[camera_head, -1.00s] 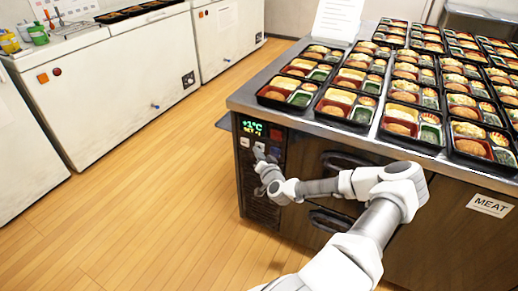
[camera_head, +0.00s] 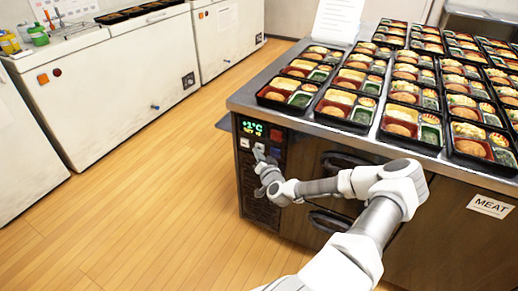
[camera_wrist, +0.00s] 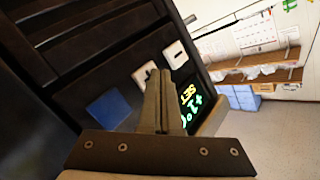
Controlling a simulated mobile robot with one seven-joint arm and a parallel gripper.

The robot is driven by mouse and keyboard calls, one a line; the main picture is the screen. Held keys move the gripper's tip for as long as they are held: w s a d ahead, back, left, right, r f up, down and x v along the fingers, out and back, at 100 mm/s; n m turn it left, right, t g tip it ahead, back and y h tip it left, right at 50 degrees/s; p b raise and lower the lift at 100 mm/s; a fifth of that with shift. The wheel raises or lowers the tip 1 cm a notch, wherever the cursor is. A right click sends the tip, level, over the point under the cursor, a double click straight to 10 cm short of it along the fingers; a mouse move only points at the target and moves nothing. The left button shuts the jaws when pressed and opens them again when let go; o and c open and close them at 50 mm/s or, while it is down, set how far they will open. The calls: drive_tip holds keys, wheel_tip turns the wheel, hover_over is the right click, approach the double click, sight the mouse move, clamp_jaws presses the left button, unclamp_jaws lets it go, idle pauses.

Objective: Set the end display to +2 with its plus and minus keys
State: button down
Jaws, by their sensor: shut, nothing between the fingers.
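The end display (camera_head: 252,127) is a dark panel with green digits and a yellow-green SET line, on the left end of the counter front. Its top line starts with a plus and ends in °C; the digit is blurred. It also shows, turned, in the wrist view (camera_wrist: 190,105), partly behind my fingers. Below it are two white keys, one at left (camera_head: 244,142) and one by my fingertips (camera_wrist: 145,75). My gripper (camera_wrist: 160,74) is shut and empty, its tips at or just before the key area. I cannot tell whether they touch a key.
Bento trays (camera_head: 291,88) fill the countertop above. Dark drawer handles (camera_head: 330,222) stick out to the right. The wood floor (camera_head: 150,190) at left is clear.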

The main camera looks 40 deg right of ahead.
drive_tip(key=shift+s+a, duration=0.2)
drive_tip(key=shift+a, duration=0.25)
drive_tip(key=shift+s+a+p, duration=0.25)
drive_tip(key=shift+s+a, duration=0.05)
drive_tip(key=shift+a, duration=0.45)
drive_tip(key=shift+s+a+p, duration=0.2)
drive_tip(key=shift+s+a, duration=0.15)
drive_tip(key=shift+a, duration=0.45)
drive_tip(key=shift+s+a+p, duration=0.25)
drive_tip(key=shift+s+a, duration=0.05)
drive_tip(key=shift+a, duration=0.45)
